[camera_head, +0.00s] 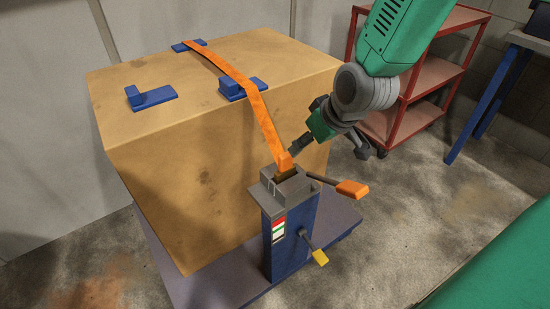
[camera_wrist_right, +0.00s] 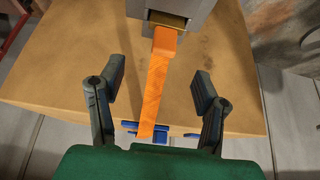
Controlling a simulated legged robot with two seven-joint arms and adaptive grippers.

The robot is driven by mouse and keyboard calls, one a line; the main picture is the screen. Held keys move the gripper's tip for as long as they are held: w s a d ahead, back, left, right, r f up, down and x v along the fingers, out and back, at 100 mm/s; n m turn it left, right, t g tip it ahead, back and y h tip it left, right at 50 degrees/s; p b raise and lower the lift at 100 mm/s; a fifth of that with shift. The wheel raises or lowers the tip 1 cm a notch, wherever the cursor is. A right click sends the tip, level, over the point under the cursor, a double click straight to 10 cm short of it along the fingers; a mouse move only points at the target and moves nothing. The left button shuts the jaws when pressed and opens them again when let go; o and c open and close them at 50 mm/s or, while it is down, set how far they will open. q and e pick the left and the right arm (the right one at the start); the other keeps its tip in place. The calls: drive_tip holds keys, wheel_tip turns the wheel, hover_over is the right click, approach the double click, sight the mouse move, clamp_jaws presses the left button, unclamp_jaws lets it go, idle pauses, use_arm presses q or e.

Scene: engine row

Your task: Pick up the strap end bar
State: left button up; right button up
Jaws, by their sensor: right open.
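The strap end bar (camera_head: 285,162) is the orange block at the lower end of an orange strap (camera_head: 250,93). It sits at the top slot of a grey and blue post (camera_head: 288,212), with a brass-coloured piece below it. The bar shows in the right wrist view (camera_wrist_right: 165,42) at the top middle, against the grey post head. My right gripper (camera_head: 328,150) is open and empty, just right of the bar and strap. In its wrist view the strap runs between the two spread fingers (camera_wrist_right: 160,82), touching neither. My left gripper is not in view.
A large tan crate (camera_head: 220,165) stands behind the post, with blue brackets (camera_head: 150,96) on top. An orange-tipped lever (camera_head: 350,188) juts right from the post, and a yellow-tipped one (camera_head: 319,257) lower down. A red shelf cart (camera_head: 415,95) stands at the back right.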

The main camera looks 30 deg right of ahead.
sight(288, 161)
drive_tip(key=b+x, duration=0.2)
drive_tip(key=x, duration=0.6)
drive_tip(key=shift+a, duration=0.1)
drive_tip(key=shift+w+f, duration=0.2)
drive_tip(key=shift+f, duration=0.15)
drive_tip(key=x, duration=0.1)
drive_tip(key=b+x, duration=0.1)
drive_tip(key=x, duration=0.1)
drive_tip(key=b+x, duration=0.1)
drive_tip(key=shift+w+a+f, duration=0.2)
drive_tip(key=shift+a+f, duration=0.05)
drive_tip(key=shift+a, duration=0.15)
drive_tip(key=c, duration=1)
